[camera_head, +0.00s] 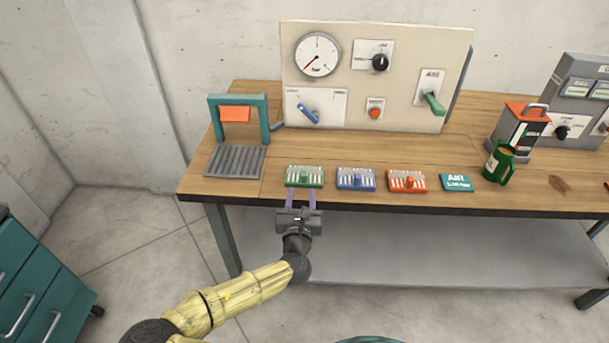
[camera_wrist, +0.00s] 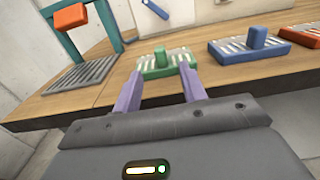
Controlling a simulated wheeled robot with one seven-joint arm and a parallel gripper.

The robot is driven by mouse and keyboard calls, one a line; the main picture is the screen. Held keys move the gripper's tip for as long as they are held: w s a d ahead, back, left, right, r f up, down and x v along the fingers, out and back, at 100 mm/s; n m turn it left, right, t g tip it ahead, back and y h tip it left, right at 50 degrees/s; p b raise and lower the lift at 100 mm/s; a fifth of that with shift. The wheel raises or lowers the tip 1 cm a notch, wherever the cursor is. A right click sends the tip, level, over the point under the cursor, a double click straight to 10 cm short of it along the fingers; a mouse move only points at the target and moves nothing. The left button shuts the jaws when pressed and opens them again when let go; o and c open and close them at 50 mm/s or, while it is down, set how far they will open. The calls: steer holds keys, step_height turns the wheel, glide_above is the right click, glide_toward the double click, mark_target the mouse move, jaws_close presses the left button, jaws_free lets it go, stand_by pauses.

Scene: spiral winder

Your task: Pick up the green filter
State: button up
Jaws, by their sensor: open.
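The green filter (camera_head: 304,177) lies flat on the wooden workbench near its front edge, left of a blue and a red filter. It has pale slats and a small upright green knob. My gripper (camera_head: 301,194) is just in front of it, at the bench's front edge, with its two purple fingers apart and nothing between them. In the wrist view the green filter (camera_wrist: 168,63) is ahead of the open fingers (camera_wrist: 160,82), and its knob shows between and beyond their tips. The fingers hide part of the filter's lower corners.
A ridged grey tray (camera_head: 235,161) under a teal frame (camera_head: 210,115) is at the left. A gauge panel (camera_head: 440,75) stands behind.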

mark_target(304, 176)
steer(key=w, duration=0.4)
steer(key=shift+w+d, duration=0.1)
steer(key=shift+w, duration=0.25)
steer(key=shift+w+r+p, duration=0.2)
steer(key=shift+w+p, duration=0.15)
steer(key=w, duration=0.3)
steer(key=shift+w+d+r+p, duration=0.15)
steer(key=shift+w+r+p, duration=0.15)
steer(key=shift+p, duration=0.1)
steer(key=shift+w+f, duration=0.1)
steer(key=shift+w, duration=0.35)
steer(key=shift+c, duration=0.2)
jaws_close()
